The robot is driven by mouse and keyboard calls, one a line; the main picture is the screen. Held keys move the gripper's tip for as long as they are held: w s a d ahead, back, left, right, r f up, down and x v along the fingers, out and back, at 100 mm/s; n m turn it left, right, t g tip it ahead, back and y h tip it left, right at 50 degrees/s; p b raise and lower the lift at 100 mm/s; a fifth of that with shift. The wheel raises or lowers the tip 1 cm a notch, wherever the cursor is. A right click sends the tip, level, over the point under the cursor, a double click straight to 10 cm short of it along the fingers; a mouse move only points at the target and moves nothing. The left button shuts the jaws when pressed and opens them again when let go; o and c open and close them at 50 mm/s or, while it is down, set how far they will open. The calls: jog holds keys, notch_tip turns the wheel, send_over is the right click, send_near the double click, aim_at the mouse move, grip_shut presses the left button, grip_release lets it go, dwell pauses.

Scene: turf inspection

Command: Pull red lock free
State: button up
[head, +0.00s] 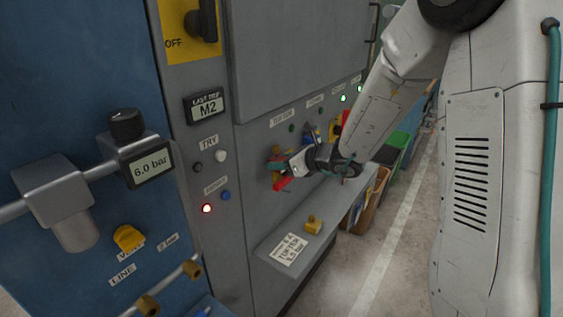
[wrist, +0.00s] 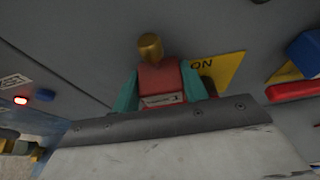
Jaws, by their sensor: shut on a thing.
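In the wrist view the red lock (wrist: 158,82) has a brass-coloured top end and a small white label. It sits between the two teal fingers of my gripper (wrist: 158,76), which touch its sides. A yellow plate (wrist: 218,68) marked ON lies behind it on the grey panel. I cannot tell whether the lock is still attached to anything. In the head view my gripper (head: 279,164) is at the front of the grey cabinet, with red showing around it; the lock is mostly hidden there.
A shelf (head: 262,254) below holds a yellow block (head: 313,224) and a white card (head: 289,250). A blue part (wrist: 304,50) and a red handle (wrist: 293,91) are close on the right in the wrist view.

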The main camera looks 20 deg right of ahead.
jog(key=shift+s, duration=0.1)
jog(key=shift+s+d, duration=0.55)
jog(key=shift+s, duration=0.2)
jog(key=shift+s+d, duration=0.55)
jog(key=shift+s, duration=0.15)
jog(key=s+d, duration=0.1)
jog(key=s, duration=0.1)
jog(key=s+d, duration=0.2)
dwell(0.6)
